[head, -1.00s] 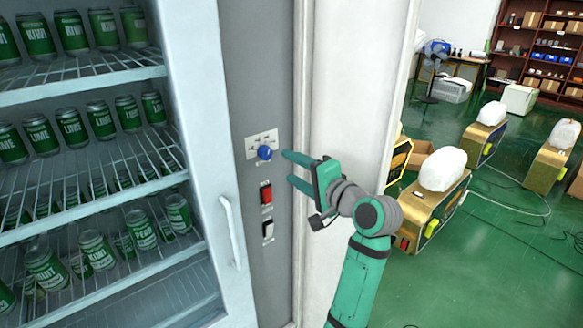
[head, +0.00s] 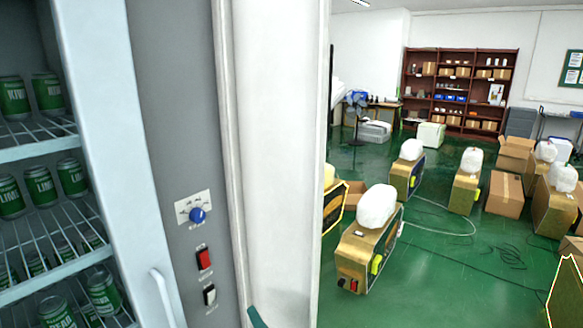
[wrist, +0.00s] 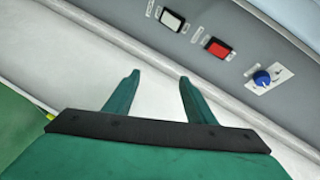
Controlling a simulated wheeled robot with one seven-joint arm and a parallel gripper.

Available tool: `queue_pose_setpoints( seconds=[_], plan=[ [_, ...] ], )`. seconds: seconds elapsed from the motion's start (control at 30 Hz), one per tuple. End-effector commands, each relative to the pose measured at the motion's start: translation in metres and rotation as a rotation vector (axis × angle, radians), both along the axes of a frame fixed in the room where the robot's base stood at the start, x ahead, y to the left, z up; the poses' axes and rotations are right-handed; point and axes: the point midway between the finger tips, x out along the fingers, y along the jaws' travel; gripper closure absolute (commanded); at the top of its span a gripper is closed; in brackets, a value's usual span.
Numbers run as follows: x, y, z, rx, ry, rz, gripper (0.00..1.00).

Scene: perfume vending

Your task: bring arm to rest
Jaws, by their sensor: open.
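My gripper (wrist: 157,90) shows in the wrist view with its two green fingers apart and nothing between them. It is in front of the vending cabinet's pale side strip, apart from the controls. In the head view only a small green tip of my arm shows at the bottom edge. The grey control panel (head: 180,130) carries a blue knob (head: 197,215), a red switch (head: 204,259) and a white switch (head: 209,294). The wrist view also shows the blue knob (wrist: 262,78), red switch (wrist: 216,47) and white switch (wrist: 172,20).
A glass-front cooler with green cans (head: 71,177) and a door handle (head: 162,297) stands at left. Gold machines with white tanks (head: 377,206) stand on the green floor at right, with cables lying about. Shelves (head: 459,88) stand at the back. Open floor lies between.

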Motion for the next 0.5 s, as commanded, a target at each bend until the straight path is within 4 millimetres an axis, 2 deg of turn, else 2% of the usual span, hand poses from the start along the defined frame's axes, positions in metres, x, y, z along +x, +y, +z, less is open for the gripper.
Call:
queue_pose_setpoints(
  seconds=[0.03,0.2,0.5],
  plan=[
    [-0.013,-0.005,-0.02,-0.025,0.005,-0.021,0.5],
    [-0.054,-0.023,-0.066,-0.129,-0.011,-0.093,0.5],
    [-0.14,-0.052,-0.125,-0.34,-0.04,-0.188,0.5]
  ],
)
